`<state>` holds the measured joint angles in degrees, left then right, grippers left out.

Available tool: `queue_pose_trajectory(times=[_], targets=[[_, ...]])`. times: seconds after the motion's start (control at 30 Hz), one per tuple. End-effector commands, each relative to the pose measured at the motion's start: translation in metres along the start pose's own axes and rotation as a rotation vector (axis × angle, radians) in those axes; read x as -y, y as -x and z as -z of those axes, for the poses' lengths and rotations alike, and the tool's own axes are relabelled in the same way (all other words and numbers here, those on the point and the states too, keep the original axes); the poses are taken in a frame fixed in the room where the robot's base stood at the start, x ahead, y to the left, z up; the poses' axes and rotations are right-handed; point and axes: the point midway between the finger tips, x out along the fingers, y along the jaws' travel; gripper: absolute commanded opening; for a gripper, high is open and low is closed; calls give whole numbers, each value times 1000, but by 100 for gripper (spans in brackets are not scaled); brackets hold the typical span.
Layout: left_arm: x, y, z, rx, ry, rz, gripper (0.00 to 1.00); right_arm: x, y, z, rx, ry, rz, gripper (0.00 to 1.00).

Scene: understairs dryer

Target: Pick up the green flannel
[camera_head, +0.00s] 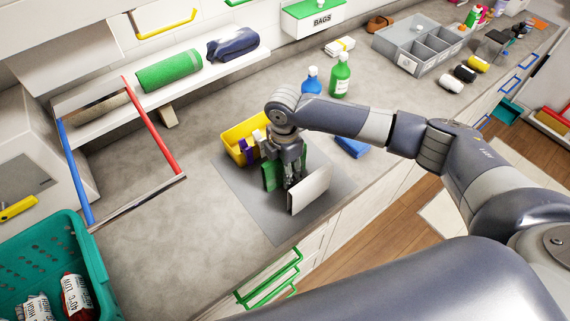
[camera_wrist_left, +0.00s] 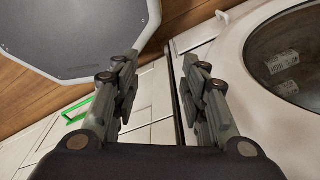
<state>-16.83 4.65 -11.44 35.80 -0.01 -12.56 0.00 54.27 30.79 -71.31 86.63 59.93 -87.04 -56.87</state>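A green flat item (camera_head: 269,176), which looks like the green flannel, stands upright on a grey mat (camera_head: 243,203). A white flat item (camera_head: 310,190) stands on edge just to its right. My right gripper (camera_head: 292,182) points down between the two, its fingers low over the mat. Its fingertips are partly hidden, so I cannot tell if it grips anything. A rolled green cloth (camera_head: 168,71) also lies on the wall shelf. My left gripper (camera_wrist_left: 160,105) is open and empty in the left wrist view, away from the counter top.
A yellow bin (camera_head: 236,136) stands just behind the mat, with blue and green bottles (camera_head: 340,76) farther back. A red and blue sided frame (camera_head: 150,128) and a teal basket (camera_head: 60,255) are at left. A round appliance door (camera_wrist_left: 290,50) is near my left gripper.

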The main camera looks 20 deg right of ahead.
Motion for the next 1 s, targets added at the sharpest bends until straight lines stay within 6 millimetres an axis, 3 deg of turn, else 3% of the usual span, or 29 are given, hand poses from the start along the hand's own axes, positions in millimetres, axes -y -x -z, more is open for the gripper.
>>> queue_pose_trajectory(times=[0.03,0.2,0.63,1.0], targets=[[-1,0,-4,6,0,-1,40,0,0,0,0,0,0,39],[-2,0,-10,15,0,-2,40,0,1,0,-1,0,0,5],[-2,-3,-11,17,0,-2,40,-1,7,1,-2,1,-3,5],[-3,-23,-10,12,0,-3,40,-2,75,0,-1,0,-5,5]])
